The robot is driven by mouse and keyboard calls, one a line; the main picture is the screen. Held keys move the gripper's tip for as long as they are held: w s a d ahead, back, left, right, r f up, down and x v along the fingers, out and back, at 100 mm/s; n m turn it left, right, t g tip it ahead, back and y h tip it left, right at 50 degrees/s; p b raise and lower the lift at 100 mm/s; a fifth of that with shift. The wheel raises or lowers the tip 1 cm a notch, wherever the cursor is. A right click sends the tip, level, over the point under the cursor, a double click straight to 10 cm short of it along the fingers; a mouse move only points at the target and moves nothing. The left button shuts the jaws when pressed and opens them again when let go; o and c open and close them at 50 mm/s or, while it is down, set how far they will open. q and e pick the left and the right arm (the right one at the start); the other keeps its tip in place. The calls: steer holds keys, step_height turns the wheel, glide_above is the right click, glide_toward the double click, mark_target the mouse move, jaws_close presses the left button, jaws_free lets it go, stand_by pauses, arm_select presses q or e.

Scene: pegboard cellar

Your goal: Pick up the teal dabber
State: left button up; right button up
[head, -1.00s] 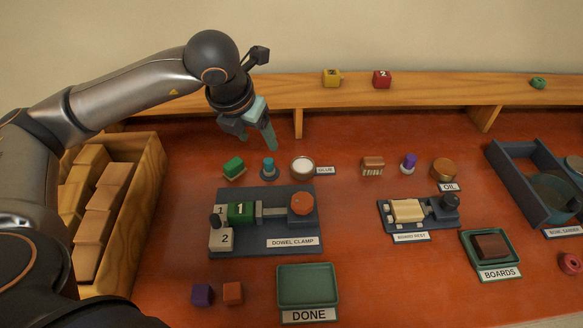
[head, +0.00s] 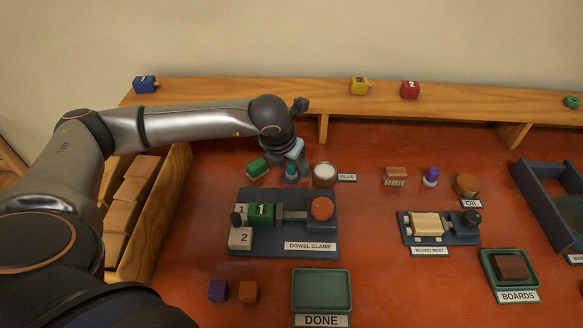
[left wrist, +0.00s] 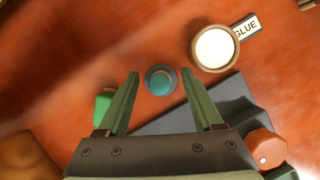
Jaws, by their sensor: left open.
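The teal dabber (head: 291,175) stands upright on the red bench, behind the dowel clamp and just left of the glue pot. My left gripper (head: 294,158) is directly over it, pointing down, and hides its upper part in the head view. In the left wrist view the dabber (left wrist: 160,82) shows as a teal knob on a darker round base, between the tips of my open left fingers (left wrist: 161,76), with a gap on each side. My right gripper is in neither view.
The glue pot (head: 324,171) stands close on the dabber's right, and a green block (head: 257,166) close on its left. The dowel clamp (head: 285,239) lies in front. A wooden shelf (head: 300,96) runs behind. Bench space between glue pot and brush (head: 395,174) is mostly clear.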

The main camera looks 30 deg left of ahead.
arm_select(q)
steer(key=shift+f, duration=0.1)
steer(key=shift+c, duration=0.3)
jaws_close()
